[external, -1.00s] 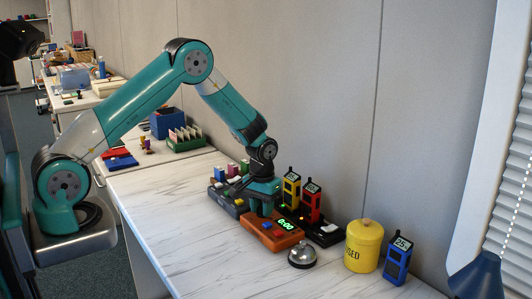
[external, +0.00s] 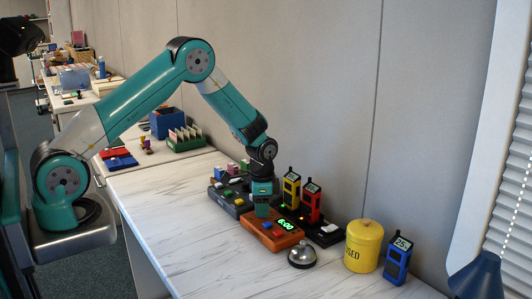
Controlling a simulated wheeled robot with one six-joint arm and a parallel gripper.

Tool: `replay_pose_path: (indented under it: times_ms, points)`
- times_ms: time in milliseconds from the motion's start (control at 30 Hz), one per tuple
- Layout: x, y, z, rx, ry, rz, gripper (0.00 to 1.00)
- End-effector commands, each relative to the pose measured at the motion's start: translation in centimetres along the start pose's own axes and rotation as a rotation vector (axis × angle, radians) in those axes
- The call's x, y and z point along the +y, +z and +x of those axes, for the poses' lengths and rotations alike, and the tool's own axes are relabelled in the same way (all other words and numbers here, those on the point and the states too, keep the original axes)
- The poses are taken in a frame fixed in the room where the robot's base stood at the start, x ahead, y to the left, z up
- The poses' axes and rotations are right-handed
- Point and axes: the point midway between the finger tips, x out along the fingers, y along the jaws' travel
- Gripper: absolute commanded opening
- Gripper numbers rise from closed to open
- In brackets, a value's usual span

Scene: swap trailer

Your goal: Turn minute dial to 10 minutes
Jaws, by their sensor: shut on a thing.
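The orange timer box (external: 268,241) stands on the marble-look table. Its green lit display (external: 286,225) appears to read 6:00. Red and blue buttons show on its front. My gripper (external: 262,213) points straight down over the left part of the timer's top. It is shut on the minute dial, which the fingers hide from this view.
A silver bell (external: 301,256) stands just right of the timer. A yellow canister (external: 363,246) and a blue handheld device (external: 397,259) are farther right. Yellow and red devices (external: 312,203) stand behind. A dark box (external: 230,197) sits close left. The table front is clear.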

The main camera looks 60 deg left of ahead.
Motion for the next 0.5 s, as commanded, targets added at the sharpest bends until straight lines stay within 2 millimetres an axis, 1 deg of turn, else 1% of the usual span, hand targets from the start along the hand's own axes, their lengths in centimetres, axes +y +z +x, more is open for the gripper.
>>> replay_pose_path:
  times_ms: [500]
  points:
    - [-0.03,-0.14,-0.14,0.004,-0.003,0.49,0.07]
